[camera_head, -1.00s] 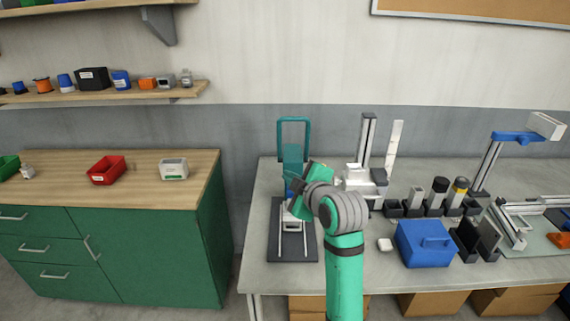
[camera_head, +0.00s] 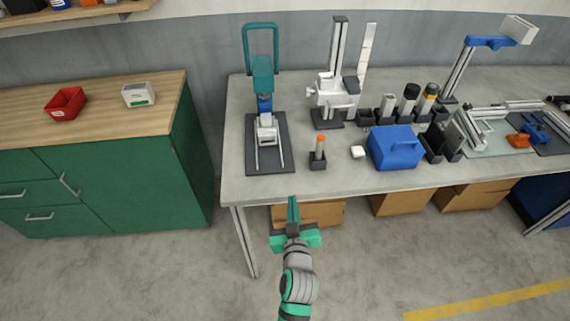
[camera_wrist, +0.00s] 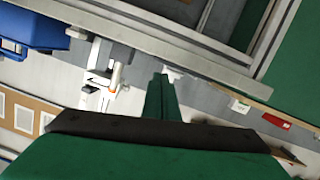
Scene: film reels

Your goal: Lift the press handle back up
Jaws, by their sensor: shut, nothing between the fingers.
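The press (camera_head: 263,90) stands at the left end of the grey table in the head view, with a teal body on a dark base plate. Its teal U-shaped handle (camera_head: 261,27) points straight up above the body. My gripper (camera_head: 293,203) is shut and empty, in front of the table's front edge, well apart from the press and its handle. In the wrist view the closed green fingers (camera_wrist: 163,85) show with nothing held. I cannot make out the press handle clearly in the wrist view.
A small dark holder with an orange-topped item (camera_head: 319,152) stands right of the press. A blue box (camera_head: 395,148), a white stand (camera_head: 330,97) and several dark containers are further right. A green cabinet (camera_head: 100,180) stands left.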

